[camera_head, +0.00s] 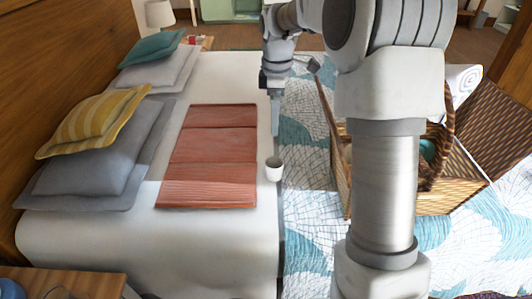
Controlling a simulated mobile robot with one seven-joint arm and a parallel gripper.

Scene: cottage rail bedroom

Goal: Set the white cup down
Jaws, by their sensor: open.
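My arm comes in from the right and crosses the upper part of the picture.
Grey pillows (90,155) and a yellow striped pillow (95,122) lie at the bed's left. A wooden nightstand (60,278) is at front left.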

